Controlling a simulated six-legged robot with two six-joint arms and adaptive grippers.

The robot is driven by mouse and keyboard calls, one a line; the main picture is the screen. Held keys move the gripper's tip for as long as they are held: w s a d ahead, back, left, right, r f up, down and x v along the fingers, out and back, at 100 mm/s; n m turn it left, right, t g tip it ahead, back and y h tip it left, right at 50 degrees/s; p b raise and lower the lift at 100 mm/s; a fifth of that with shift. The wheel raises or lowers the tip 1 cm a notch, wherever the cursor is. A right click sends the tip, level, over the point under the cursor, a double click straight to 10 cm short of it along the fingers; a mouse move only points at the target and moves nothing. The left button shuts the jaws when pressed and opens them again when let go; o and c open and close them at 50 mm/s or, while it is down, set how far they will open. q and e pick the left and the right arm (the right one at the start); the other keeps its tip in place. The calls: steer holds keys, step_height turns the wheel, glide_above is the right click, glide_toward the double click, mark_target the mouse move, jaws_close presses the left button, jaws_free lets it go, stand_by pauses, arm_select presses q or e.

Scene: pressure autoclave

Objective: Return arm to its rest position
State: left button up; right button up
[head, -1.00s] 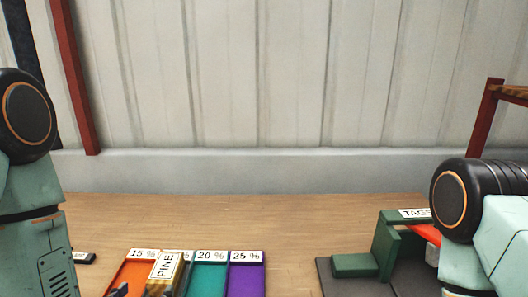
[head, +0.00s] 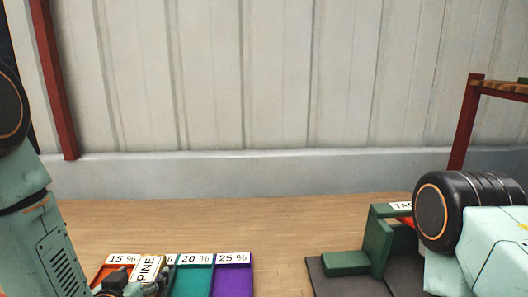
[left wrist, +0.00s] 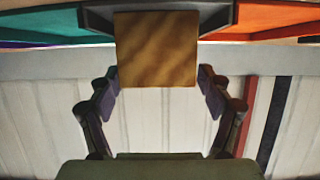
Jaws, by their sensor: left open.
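My left arm (head: 45,245) stands at the left edge of the head view. The dark left gripper (head: 118,285) shows at the bottom, beside a wooden block labelled PINE (head: 146,269). In the left wrist view its fingers (left wrist: 160,97) are spread apart and open. The block's brown wooden face (left wrist: 155,50) shows at the top there, near the gap between the fingers; I cannot tell whether they touch it. My right arm (head: 480,235) comes in from the right; its gripper is out of view.
Coloured bays line the front of the table: orange 15 % (head: 106,272), teal 20 % (head: 192,281) and purple 25 % (head: 232,283). A green fixture (head: 378,243) with a tag label stands on a dark base near my right arm. The table (head: 270,215) between is clear.

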arm_select(q)
steer(key=shift+x, duration=0.85)
